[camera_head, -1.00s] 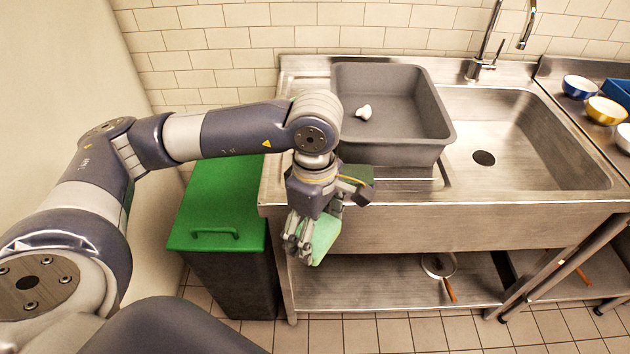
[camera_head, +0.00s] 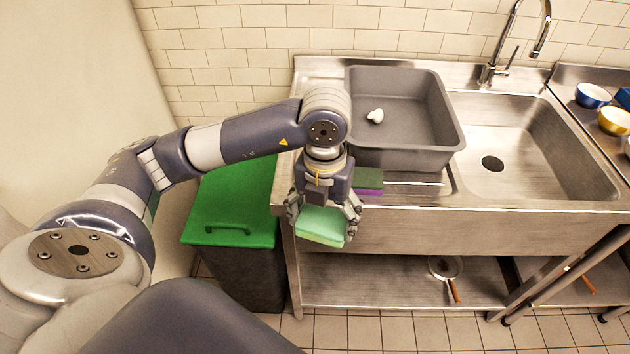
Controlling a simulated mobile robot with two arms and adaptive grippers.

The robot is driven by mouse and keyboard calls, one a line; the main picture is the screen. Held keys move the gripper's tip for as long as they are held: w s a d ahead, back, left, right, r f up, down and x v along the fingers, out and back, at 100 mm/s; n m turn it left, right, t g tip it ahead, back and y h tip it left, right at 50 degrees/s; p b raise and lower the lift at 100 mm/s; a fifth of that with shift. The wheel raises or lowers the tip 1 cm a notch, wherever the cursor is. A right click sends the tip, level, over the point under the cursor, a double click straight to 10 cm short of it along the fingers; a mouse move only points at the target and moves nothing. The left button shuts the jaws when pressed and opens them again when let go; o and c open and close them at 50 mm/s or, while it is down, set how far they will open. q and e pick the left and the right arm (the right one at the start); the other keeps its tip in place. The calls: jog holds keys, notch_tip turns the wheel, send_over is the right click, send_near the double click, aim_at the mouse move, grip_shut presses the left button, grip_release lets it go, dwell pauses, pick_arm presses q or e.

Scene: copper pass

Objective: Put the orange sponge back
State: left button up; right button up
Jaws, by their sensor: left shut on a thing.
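My left gripper (camera_head: 322,222) is shut on a green sponge (camera_head: 321,227) with a paler yellow-green lower layer. It holds the sponge in front of the sink unit's front edge, above the level of the lower shelf. A second sponge, purple and dark green (camera_head: 369,181), lies on the steel counter just behind and right of the gripper, partly hidden by it. No sponge that looks orange shows. My right gripper is not in view.
A grey tub (camera_head: 402,158) holding a small white object (camera_head: 375,116) stands on the counter. The sink basin (camera_head: 530,150) is right of it. A green-lidded bin (camera_head: 230,215) stands left. Bowls (camera_head: 592,95) are far right. A pan (camera_head: 445,267) lies on the lower shelf.

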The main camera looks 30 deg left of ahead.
pick_arm(q)
jog(key=n, duration=0.3)
jog(key=shift+a+r, duration=0.1)
jog(key=shift+a, duration=0.15)
jog(key=shift+w+a, duration=0.15)
jog(key=shift+n, duration=0.3)
jog(key=w+a+p, duration=0.1)
jog(key=w+a, duration=0.2)
jog(key=w, duration=0.1)
jog(key=w+a+f+p, duration=0.1)
jog(key=w+a+p, duration=0.1)
jog(key=w+a, duration=0.1)
jog(key=w+a+p, duration=0.1)
jog(key=w+a, duration=0.2)
jog(key=w, duration=0.2)
jog(key=shift+a+f+p, duration=0.2)
jog(key=shift+a+p, duration=0.1)
jog(key=shift+p, duration=0.1)
jog(key=shift+w+a+f, duration=0.1)
jog(key=shift+f, duration=0.1)
notch_tip(320, 180, down, 3)
jog(key=shift+r+p, duration=0.1)
jog(key=shift+p, duration=0.75)
jog(key=shift+f, duration=0.25)
jog(key=shift+f, duration=0.1)
